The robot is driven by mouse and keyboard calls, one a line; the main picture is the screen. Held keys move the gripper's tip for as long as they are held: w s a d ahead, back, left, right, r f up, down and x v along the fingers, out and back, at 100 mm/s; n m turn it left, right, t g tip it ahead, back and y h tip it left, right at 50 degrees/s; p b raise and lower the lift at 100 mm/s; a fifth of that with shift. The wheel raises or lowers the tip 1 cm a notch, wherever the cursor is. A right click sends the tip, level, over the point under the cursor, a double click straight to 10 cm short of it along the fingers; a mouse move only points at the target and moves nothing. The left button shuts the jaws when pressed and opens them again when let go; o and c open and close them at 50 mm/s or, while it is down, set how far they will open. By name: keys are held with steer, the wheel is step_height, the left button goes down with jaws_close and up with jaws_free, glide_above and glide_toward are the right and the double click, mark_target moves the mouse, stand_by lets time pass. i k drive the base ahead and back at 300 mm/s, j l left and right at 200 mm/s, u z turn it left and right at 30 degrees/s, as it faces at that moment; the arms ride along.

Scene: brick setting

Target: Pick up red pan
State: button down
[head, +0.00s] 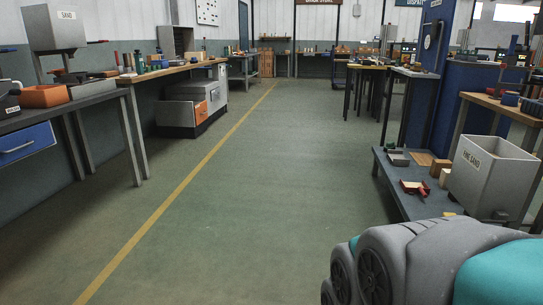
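A small red, shallow, pan-like thing (412,187) lies on the low grey shelf (401,205) at the right. Its fine shape is too small to make out. My gripper is not in view. A grey and teal part of my own arm fills the bottom right corner and covers the near end of the low shelf.
A grey "FINE SAND" hopper (489,175) stands right of the red thing. Small grey trays (397,157) and a wooden block (440,165) lie close by. Benches (87,102) line the left wall. The green floor (240,200) with its yellow line is clear.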

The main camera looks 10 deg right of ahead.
mark_target(418, 189)
steer(key=i+z, duration=0.4)
steer(key=i+j+z, duration=0.15)
steer(key=z, duration=0.2)
steer(key=i+j+z, duration=0.25)
steer(key=z, duration=0.15)
steer(key=i+j+z, duration=0.35)
steer(key=z, duration=2.05)
steer(key=u, duration=1.9)
steer(key=i+j, duration=0.1)
steer(key=i, duration=0.55)
steer(key=i+j+z, duration=0.1)
steer(key=i, duration=0.55)
steer(key=i+j, duration=0.15)
steer(key=i, duration=0.5)
